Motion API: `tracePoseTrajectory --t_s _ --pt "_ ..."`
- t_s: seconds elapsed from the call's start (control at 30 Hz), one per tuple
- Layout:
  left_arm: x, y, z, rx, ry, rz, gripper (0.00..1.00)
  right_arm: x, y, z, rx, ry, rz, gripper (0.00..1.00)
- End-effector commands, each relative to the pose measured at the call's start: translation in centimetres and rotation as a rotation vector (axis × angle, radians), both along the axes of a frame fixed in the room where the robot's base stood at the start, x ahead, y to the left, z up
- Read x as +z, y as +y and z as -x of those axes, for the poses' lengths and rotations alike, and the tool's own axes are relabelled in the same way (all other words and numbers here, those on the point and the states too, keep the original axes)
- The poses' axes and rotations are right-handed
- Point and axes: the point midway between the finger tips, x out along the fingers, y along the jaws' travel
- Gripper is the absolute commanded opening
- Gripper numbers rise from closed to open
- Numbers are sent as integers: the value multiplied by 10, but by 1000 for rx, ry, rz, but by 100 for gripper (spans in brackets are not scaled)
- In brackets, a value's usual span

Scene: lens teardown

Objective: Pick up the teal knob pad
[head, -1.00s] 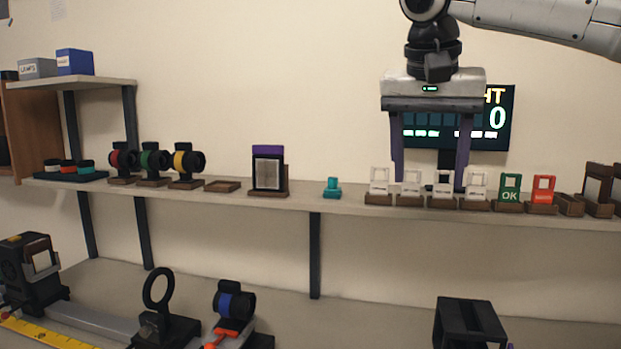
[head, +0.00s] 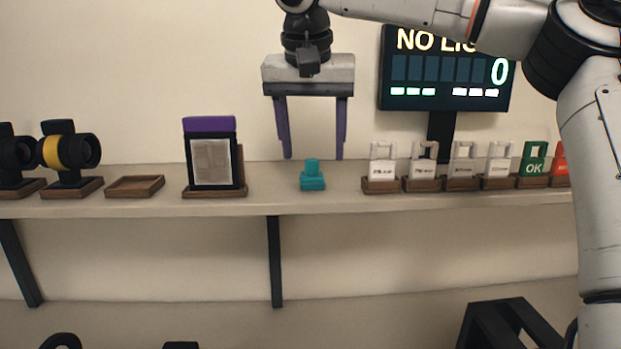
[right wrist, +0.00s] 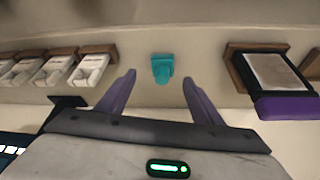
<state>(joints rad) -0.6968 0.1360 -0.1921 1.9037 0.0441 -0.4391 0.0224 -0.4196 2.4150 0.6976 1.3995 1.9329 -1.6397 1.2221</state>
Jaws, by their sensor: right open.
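The teal knob pad (head: 312,176) stands upright on the wall shelf, a square base with a narrower knob on top. It also shows in the right wrist view (right wrist: 162,68), ahead of the fingers and roughly centred between them. My right gripper (head: 313,157) is open and empty, with its purple fingers pointing down above and around the line of the pad in the head view. In the right wrist view the gripper's fingertips (right wrist: 157,77) lie either side of the pad, apart from it. My left gripper is not in view.
A purple-topped framed panel (head: 211,155) in a wooden stand is left of the pad. White cards (head: 382,163) in wooden holders stand to its right, with a green OK card (head: 532,160). A display (head: 445,68) is behind. The shelf (head: 330,200) beside the pad is clear.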

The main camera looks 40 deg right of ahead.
Motion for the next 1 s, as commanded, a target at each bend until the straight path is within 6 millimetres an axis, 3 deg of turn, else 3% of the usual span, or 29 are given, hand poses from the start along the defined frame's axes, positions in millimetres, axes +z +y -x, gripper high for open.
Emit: tracePoseTrajectory --t_s 0.33,0.6,0.87,1.0 --pt "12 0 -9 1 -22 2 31 -39 -14 -16 1 2 -1 60" --pt "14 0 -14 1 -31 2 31 -44 -16 -18 0 -2 1 60" --pt "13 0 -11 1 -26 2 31 -44 -15 -18 0 -1 0 18" --pt "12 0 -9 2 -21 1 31 -44 -15 -18 0 -3 0 16"
